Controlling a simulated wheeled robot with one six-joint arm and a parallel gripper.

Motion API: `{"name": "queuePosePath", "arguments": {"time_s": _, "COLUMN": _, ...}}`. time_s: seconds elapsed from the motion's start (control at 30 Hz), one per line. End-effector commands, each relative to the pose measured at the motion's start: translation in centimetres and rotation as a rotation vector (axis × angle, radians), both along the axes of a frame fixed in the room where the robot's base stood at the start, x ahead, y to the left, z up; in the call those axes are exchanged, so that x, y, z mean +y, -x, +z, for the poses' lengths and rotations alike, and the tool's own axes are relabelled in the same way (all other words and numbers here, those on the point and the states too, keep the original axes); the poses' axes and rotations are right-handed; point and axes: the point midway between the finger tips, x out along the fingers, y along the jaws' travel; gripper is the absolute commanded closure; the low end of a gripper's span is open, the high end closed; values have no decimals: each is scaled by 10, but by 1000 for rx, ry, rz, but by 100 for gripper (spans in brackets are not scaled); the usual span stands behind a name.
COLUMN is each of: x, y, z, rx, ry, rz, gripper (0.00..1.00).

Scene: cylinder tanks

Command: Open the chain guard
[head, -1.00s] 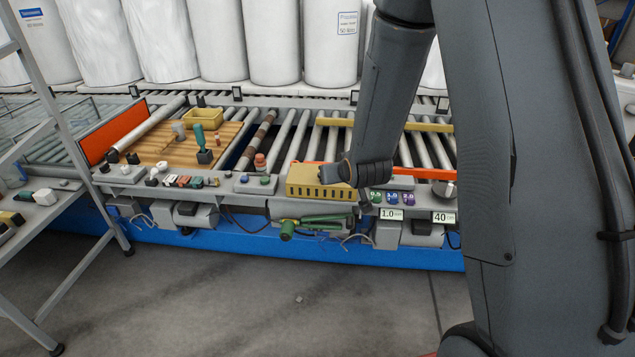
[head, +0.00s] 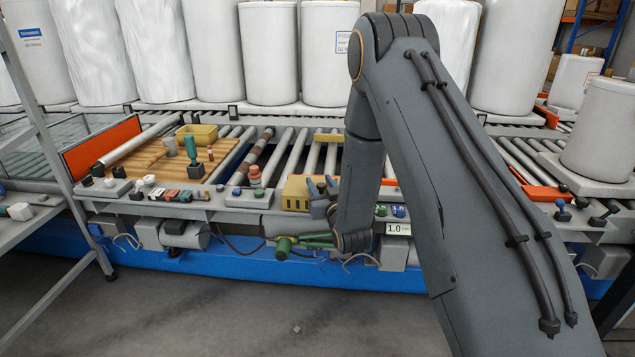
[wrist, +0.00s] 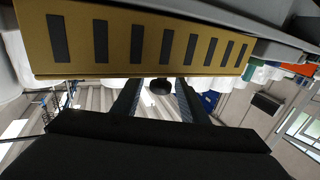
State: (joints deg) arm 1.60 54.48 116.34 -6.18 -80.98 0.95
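The chain guard, a yellow slotted box (head: 296,194), sits on the front rail of the roller conveyor in the head view. In the wrist view its slotted yellow face (wrist: 150,45) fills the top, with a row of dark slots. A dark round knob (wrist: 160,87) shows just past the guard's edge. My gripper (wrist: 158,95) has its two fingers apart, one on each side of the knob; I cannot tell whether they touch it. In the head view my gripper (head: 322,190) is at the guard's right side, partly hidden by my arm.
Small controls and a "1.0" label (head: 397,228) line the rail. White tanks (head: 270,55) stand behind.

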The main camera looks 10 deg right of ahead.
Motion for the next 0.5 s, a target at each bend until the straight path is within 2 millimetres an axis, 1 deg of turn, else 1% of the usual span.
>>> {"name": "queuePosePath", "arguments": {"time_s": 0.03, "x": 1, "y": -8, "z": -1, "rx": -1, "ry": 0, "rz": 1, "gripper": 60}}
{"name": "queuePosePath", "arguments": {"time_s": 0.1, "x": 2, "y": -16, "z": -1, "rx": -1, "ry": 0, "rz": 1, "gripper": 60}}
{"name": "queuePosePath", "arguments": {"time_s": 0.2, "x": 2, "y": -24, "z": -1, "rx": 0, "ry": 0, "rz": 1, "gripper": 60}}
{"name": "queuePosePath", "arguments": {"time_s": 0.33, "x": 3, "y": -29, "z": 0, "rx": 1, "ry": 0, "rz": 0, "gripper": 60}}
{"name": "queuePosePath", "arguments": {"time_s": 0.5, "x": 2, "y": -29, "z": 0, "rx": 2, "ry": 0, "rz": 0, "gripper": 60}}
